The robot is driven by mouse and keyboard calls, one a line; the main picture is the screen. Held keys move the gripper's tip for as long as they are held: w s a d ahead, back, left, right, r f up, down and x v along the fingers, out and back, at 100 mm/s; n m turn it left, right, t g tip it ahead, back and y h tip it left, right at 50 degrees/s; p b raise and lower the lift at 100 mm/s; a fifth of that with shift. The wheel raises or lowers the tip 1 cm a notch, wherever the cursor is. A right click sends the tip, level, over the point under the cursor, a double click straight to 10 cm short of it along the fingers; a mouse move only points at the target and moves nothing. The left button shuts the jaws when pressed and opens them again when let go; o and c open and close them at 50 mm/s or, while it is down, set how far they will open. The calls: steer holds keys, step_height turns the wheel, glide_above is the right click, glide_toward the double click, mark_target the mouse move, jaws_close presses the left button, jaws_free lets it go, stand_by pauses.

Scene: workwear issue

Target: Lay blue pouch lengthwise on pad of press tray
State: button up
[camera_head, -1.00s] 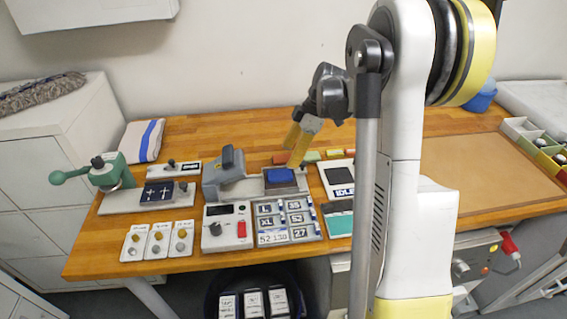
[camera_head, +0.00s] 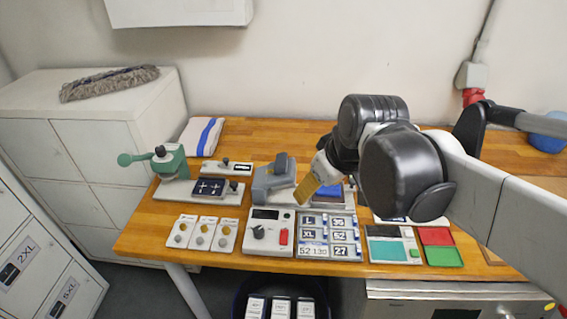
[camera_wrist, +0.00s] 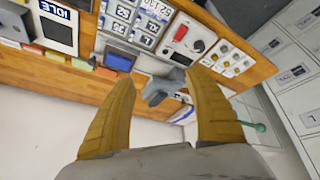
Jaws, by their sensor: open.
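A blue flat piece (camera_head: 330,190), which looks like the pouch, lies on the grey press tray (camera_head: 340,206) beside the grey press (camera_head: 272,181). My gripper partly covers it in the head view, so I cannot tell its exact alignment on the pad. The blue piece also shows in the wrist view (camera_wrist: 118,62), left of the press lever (camera_wrist: 160,90). My gripper (camera_head: 306,190) has yellow fingers and is raised above the bench near the press. In the wrist view my gripper (camera_wrist: 162,82) has its fingers wide apart with nothing held between them.
A green press (camera_head: 172,161) and a folded striped cloth (camera_head: 201,136) are at the left. A control box (camera_head: 267,232) and size-label board (camera_head: 329,236) stand in front. Red and green pads (camera_head: 440,246) lie at right. Bare wood (camera_head: 260,140) runs behind.

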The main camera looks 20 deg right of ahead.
steer(key=s+a+f+m+t, duration=0.1)
steer(key=s+a+m+t, duration=0.1)
steer(key=s, duration=0.3)
steer(key=shift+s+a+f+m, duration=0.3)
steer(key=shift+a+m, duration=0.2)
steer(key=shift+m, duration=0.2)
steer(key=shift+f, duration=0.1)
